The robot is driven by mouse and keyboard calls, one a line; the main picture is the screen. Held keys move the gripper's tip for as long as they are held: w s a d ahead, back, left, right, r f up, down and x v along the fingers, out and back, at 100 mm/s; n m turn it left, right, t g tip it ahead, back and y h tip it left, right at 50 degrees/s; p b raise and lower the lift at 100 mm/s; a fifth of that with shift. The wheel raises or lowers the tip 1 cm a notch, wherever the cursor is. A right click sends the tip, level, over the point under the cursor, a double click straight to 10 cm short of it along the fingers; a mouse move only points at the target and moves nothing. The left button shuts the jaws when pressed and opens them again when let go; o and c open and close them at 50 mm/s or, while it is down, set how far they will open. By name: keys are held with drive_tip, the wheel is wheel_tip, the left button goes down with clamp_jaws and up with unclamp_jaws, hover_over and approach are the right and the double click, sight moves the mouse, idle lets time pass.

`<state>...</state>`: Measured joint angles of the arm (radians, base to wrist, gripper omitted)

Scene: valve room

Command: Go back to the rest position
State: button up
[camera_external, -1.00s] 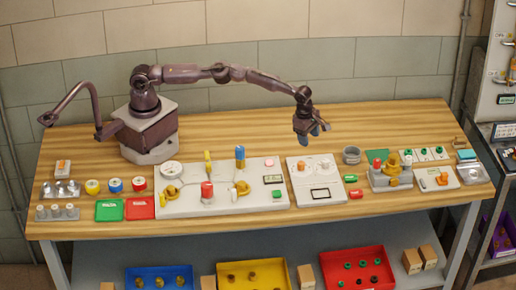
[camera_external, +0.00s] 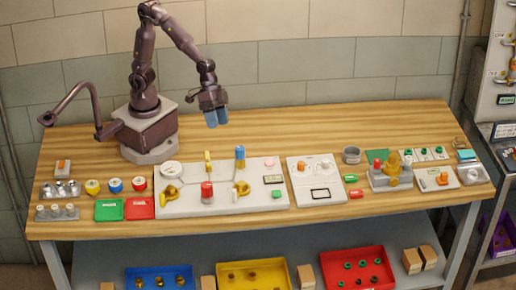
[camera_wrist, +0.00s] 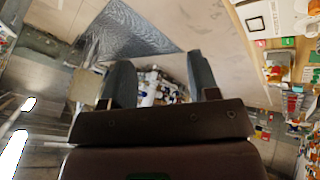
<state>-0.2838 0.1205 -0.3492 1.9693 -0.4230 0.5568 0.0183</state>
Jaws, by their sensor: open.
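My gripper (camera_external: 216,118) hangs above the back of the wooden table, its blue-grey fingers pointing down and empty. In the external view my arm is folded up, with its elbow high over its base at the back left. In the wrist view the two fingers of my gripper (camera_wrist: 160,82) are spread apart with nothing between them. The large grey-white valve panel (camera_external: 225,200) lies on the table in front of my gripper. A blue-topped post (camera_external: 240,155) on it stands just below and right of the fingers, apart from them.
A smaller white panel (camera_external: 315,180) lies to the right. A grey cup (camera_external: 351,155) and a brass valve unit (camera_external: 391,176) stand further right. The table's back right is clear.

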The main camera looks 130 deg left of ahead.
drive_tip(key=s+a+r+m+y, duration=0.1)
drive_tip(key=s+a, duration=0.2)
drive_tip(key=s, duration=0.8)
drive_tip(key=s+a+r+m+y, duration=0.1)
drive_tip(key=s+a+r+y, duration=0.1)
drive_tip(key=s, duration=0.9)
drive_tip(key=shift+s+a+m, duration=0.15)
drive_tip(key=shift+a+m, duration=0.15)
drive_tip(key=shift+a, duration=0.3)
